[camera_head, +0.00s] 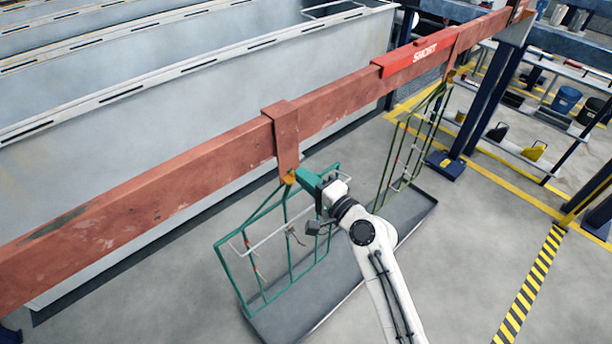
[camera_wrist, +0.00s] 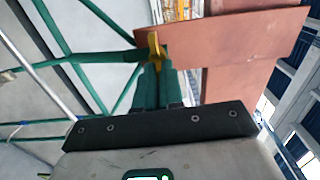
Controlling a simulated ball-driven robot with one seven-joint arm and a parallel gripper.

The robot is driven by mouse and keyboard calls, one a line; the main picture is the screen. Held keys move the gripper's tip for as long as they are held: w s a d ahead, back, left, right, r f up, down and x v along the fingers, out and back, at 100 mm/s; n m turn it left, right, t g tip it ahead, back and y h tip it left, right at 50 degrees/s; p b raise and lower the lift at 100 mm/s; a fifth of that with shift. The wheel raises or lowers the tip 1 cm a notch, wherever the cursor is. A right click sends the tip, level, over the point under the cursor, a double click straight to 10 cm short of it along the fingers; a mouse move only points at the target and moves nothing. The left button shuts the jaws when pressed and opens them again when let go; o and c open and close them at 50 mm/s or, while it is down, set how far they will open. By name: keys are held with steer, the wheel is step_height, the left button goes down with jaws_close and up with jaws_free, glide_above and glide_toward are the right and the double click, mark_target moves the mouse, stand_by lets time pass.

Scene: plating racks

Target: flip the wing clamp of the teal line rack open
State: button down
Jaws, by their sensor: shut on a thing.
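The teal line rack (camera_head: 219,258) is a wire frame hanging from a rust-red hook plate (camera_head: 285,135) on the long beam. Its yellow wing clamp (camera_head: 289,179) sits at the foot of that plate, partly hidden by my gripper. My gripper (camera_head: 301,177) reaches it from the lower right. In the wrist view the teal fingers of my gripper (camera_wrist: 156,66) are closed together on the yellow wing clamp (camera_wrist: 154,42), whose tip stands out beyond them. The teal rack's tubes (camera_wrist: 55,62) run to the left there. I cannot tell how far the wing is turned.
The rust-red beam (camera_head: 150,200) crosses above the racks, with a red "SHORT" cover (camera_head: 425,49). A second, olive-green rack (camera_head: 386,165) hangs to the right. A grey tray (camera_head: 305,313) lies on the floor beneath. Grey tanks (camera_head: 200,115) stand behind. Floor is open at right.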

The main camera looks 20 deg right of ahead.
steer(key=shift+f, duration=0.1)
stand_by(0.5)
steer(key=c, duration=1.3)
jaws_free()
steer(key=shift+o, duration=0.2)
steer(key=b+v, duration=0.2)
steer(key=v, duration=0.8)
steer(key=shift+s+d, duration=0.15)
steer(key=shift+s, duration=0.25)
